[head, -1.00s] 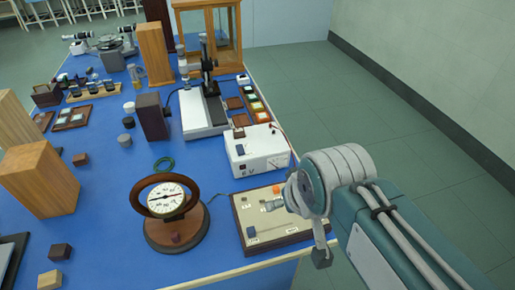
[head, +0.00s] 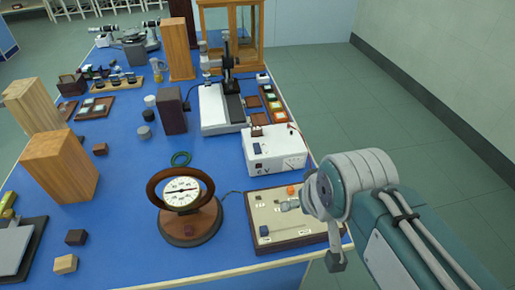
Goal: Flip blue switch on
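A beige switch board (head: 262,204) in a dark frame lies at the front right of the blue table. A small dark blue switch (head: 264,230) stands at its front left; its setting is too small to tell. An orange piece (head: 291,190) is near the board's back edge. My gripper (head: 290,206) is at the end of my grey and teal arm, which reaches in from the lower right.
A white power box (head: 274,158) stands behind the board. A round dial gauge (head: 183,192) in a brown wooden ring stands left of it. Wooden blocks (head: 60,167) are farther left. The table's front edge (head: 215,276) is close; open floor lies right.

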